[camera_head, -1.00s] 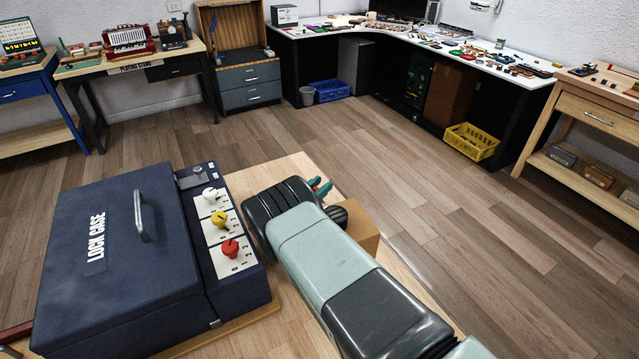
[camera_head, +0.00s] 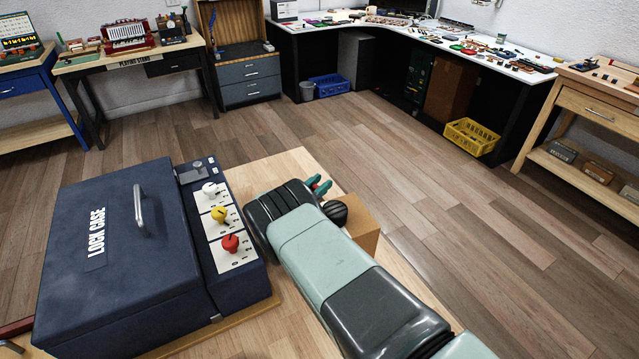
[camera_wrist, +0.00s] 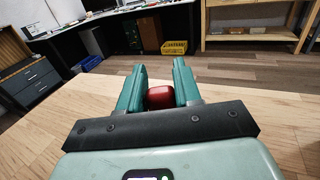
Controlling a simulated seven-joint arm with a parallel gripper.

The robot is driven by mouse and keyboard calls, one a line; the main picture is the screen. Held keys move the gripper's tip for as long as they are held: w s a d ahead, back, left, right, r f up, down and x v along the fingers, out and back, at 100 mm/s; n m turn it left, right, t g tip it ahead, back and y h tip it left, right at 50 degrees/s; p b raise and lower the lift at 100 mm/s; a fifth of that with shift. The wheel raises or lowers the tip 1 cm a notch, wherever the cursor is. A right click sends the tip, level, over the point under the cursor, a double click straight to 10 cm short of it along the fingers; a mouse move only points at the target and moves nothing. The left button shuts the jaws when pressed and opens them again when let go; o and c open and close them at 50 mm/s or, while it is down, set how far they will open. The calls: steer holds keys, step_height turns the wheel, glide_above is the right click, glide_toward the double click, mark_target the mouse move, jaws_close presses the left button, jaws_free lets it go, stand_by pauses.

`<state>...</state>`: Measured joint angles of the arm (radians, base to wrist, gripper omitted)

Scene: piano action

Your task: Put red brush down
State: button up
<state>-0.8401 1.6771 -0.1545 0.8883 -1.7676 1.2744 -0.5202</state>
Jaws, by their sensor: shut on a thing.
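The red brush (camera_wrist: 160,96) shows in the wrist view as a rounded red block between the two green fingers of my gripper (camera_wrist: 160,72). The fingers are shut on it. Most of the brush is hidden by the gripper, and I see no bristles. In the head view only the green fingertips (camera_head: 320,186) show past my dark wrist, with a trace of red between them. They are over the light wooden table top (camera_head: 276,172), near its far edge. I cannot tell whether the brush touches the table.
The dark blue lock case (camera_head: 119,250) with white, yellow and red knobs fills the table's left side. A brown box-like block (camera_head: 364,228) lies right of my wrist. Across the open floor stand a cluttered workbench (camera_head: 440,38), a yellow crate (camera_head: 470,137) and a wooden side table (camera_head: 595,105).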

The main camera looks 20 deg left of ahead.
steer(key=o, duration=1.1)
step_height(320, 180, up, 10)
steer(key=d+r+m+g+h, duration=0.4)
steer(key=d+r+m+g, duration=0.4)
steer(key=d+r, duration=0.6)
steer(key=s+d+r+m+g+y, duration=0.2)
steer(key=s+d+r+m+g, duration=0.2)
steer(key=s+d+r+m, duration=0.75)
steer(key=s+d+r+m+g+y, duration=0.1)
steer(key=s+d+r+m+y, duration=0.1)
steer(key=s+d+r, duration=0.3)
steer(key=s+d+m+y, duration=0.2)
steer(key=s, duration=0.4)
steer(key=s+a+r+m+t+y, duration=0.1)
steer(key=s+m+y, duration=0.3)
steer(key=s, duration=1.2)
steer(key=m, duration=0.3)
steer(key=shift+s+r+t+y, duration=0.15)
steer(key=shift+s+t+y, duration=0.2)
steer(key=shift+t+y, duration=0.05)
